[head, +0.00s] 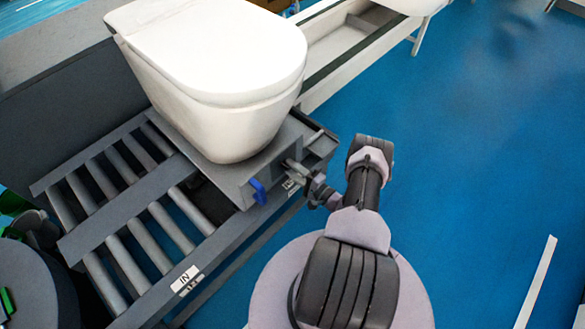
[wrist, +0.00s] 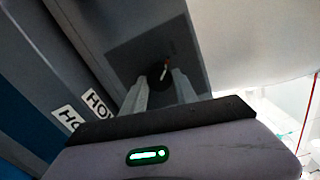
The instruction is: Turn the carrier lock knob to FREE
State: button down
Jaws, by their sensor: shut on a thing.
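The carrier lock knob (wrist: 160,84) is a small dark round knob with a white and orange pointer mark, set on a dark panel (wrist: 150,45) in the wrist view. The mark points up, leaning slightly right. My gripper (wrist: 161,77) has one finger on each side of the knob and is shut on it. In the head view my gripper (head: 296,168) reaches the front side of the grey carrier (head: 228,184); the knob is hidden there.
A white toilet (head: 215,75) stands on the carrier. A blue lever (head: 258,191) sticks out left of my gripper. The roller conveyor (head: 125,220) with an "IN" label (head: 186,279) lies at left.

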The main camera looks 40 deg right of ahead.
dwell(0.4)
jog(key=c, duration=1)
grip_release()
jog(key=shift+o, duration=0.2)
jog(key=s+d+p, duration=0.1)
jog(key=s+p, duration=0.2)
jog(key=s, duration=1.4)
jog(key=shift+s+d, duration=0.2)
